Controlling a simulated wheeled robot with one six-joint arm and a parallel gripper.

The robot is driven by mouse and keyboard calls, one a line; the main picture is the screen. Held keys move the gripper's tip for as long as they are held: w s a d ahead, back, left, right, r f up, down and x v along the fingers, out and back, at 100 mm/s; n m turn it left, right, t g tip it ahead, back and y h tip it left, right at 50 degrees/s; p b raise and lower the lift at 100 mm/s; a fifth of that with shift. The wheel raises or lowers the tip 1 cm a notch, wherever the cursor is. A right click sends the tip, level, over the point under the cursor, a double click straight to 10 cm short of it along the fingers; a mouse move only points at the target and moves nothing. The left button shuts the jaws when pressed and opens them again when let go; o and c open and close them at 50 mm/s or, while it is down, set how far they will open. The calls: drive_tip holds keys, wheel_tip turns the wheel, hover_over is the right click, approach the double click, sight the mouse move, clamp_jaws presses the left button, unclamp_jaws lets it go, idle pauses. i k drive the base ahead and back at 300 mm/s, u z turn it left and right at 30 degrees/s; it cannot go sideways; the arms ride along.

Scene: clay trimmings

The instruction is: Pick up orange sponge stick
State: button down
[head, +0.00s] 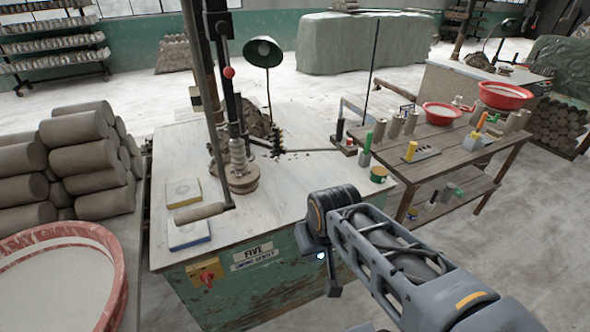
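An orange stick (481,121), which looks like the orange sponge stick, stands upright and slightly tilted on the wooden table at the right. Its lower end is at a small grey holder (475,136). My arm reaches in from the lower right, and its end, with my gripper (334,288), hangs in front of the green workbench, well to the left of and nearer than the orange stick.
The workbench (285,195) carries a lamp (263,52) and a tall press. A red-rimmed tub (112,262) and clay rolls (85,155) stand left. Floor is clear at lower right.

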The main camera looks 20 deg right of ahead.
sight(476, 135)
drive_tip(key=z, duration=1.85)
